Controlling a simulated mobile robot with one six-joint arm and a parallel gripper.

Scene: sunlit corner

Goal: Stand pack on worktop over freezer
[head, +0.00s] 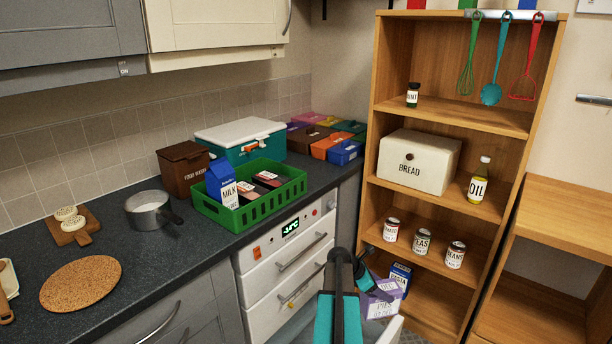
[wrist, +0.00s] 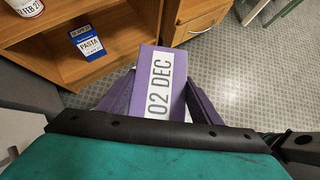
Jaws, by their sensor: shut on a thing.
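The purple pack (head: 383,300) has a white label reading PIES in the head view. In the wrist view the pack (wrist: 148,65) shows a white strip reading 02 DEC. My gripper (head: 366,282) is shut on the pack, with a dark purple finger on either side of it in the wrist view. The pack is held low, in front of the shelf unit and below worktop height. The white freezer (head: 262,262) has a lit display and drawers with handles. The dark worktop (head: 318,185) runs over it. My arm hides part of the freezer's right side.
A green crate (head: 248,222) with a milk carton and other packs stands on the worktop above the freezer. Behind are a brown caddy (head: 184,170), a teal cool box (head: 242,150) and coloured boxes. Worktop right of the crate is clear. A shelf unit (head: 452,112) stands right.

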